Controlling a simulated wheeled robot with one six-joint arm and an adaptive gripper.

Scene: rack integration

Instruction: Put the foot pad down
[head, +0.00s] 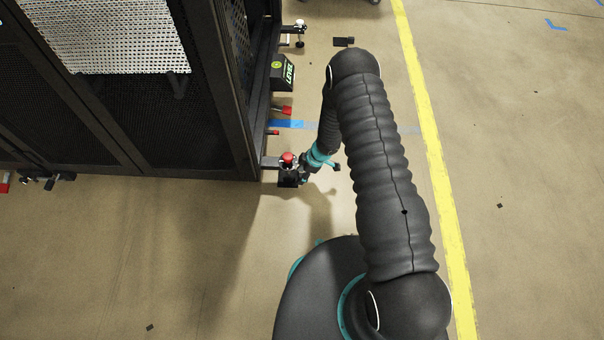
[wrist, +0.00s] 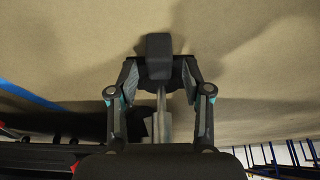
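The foot (head: 289,180) is a small dark part under a red knob (head: 288,157), on a short bracket at the rack's lower right corner. My gripper (head: 303,167) is low by the floor, just to its right. In the wrist view, my gripper's two fingertips (wrist: 160,75) stand on either side of a black block (wrist: 158,46), which looks like the foot pad. A grey metal bar (wrist: 161,112) runs below it between the fingers. I cannot tell whether the fingers touch the block, nor whether the pad touches the floor.
The black mesh rack (head: 215,120) stands left. Another levelling foot with a white knob (head: 299,27) is farther along its side. A black LEVEL box (head: 283,73) and a red part (head: 282,110) stick out between. Open floor lies right, crossed by a yellow line (head: 430,140).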

